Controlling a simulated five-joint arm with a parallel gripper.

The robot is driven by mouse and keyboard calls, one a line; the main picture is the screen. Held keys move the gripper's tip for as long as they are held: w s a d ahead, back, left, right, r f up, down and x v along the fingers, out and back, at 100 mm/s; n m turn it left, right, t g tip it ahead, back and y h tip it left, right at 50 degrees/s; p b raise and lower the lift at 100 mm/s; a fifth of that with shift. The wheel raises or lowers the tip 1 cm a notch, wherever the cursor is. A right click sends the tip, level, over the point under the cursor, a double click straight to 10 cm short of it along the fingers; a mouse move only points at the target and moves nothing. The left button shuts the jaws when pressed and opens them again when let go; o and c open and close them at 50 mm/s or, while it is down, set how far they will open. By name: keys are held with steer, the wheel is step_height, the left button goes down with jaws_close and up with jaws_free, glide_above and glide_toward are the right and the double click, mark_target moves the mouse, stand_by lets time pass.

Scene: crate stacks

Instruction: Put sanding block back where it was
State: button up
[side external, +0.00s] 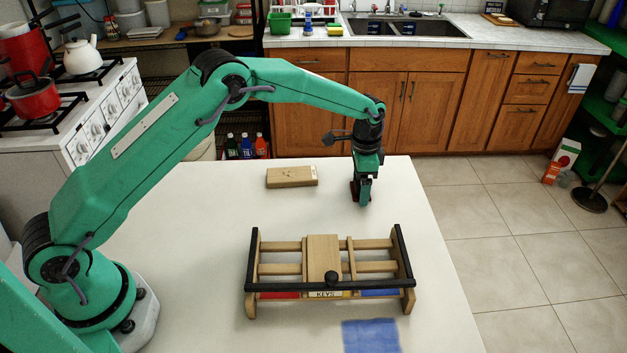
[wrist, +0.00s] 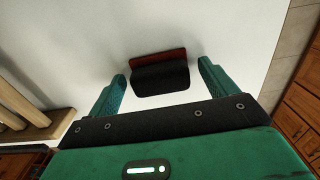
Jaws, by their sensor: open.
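The sanding block, black with a dark red layer, stands on the white table between my fingers in the wrist view (wrist: 160,80). In the side view only a dark red and black part of it (side external: 354,191) shows beside my fingers, near the table's back right. My gripper (side external: 363,194) points down there. Its two fingers are open in the wrist view (wrist: 162,70), one on each side of the block, with gaps showing. The table's blue patch (side external: 370,336) lies bare at the front, right of centre.
A wooden rack (side external: 250,265) with black side bars, a sliding wooden panel, a black knob and a "KEYS" label stands mid-table, left of and in front of my gripper. A wooden block (side external: 291,177) lies at the back. The table's right edge is close to my gripper.

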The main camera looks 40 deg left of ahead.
mark_target(360, 181)
step_height(360, 181, up, 12)
stand_by(0.6)
steer(key=shift+r, duration=0.1)
stand_by(0.4)
steer(key=s+a+r+n+t, duration=0.15)
steer(key=s+a+r, duration=0.25)
steer(key=s+r, duration=0.4)
steer(key=s+a+r+n+t, duration=0.1)
steer(key=s+a+r+n, duration=0.25)
steer(key=s+r, duration=0.4)
steer(key=s+a+f+n+t, duration=0.1)
steer(key=s+a+n, duration=0.1)
steer(key=s, duration=0.8)
steer(key=s+a+f+n+t, duration=0.2)
steer(key=s, duration=0.9)
steer(key=shift+a+f, duration=0.2)
steer(key=shift+a, duration=0.1)
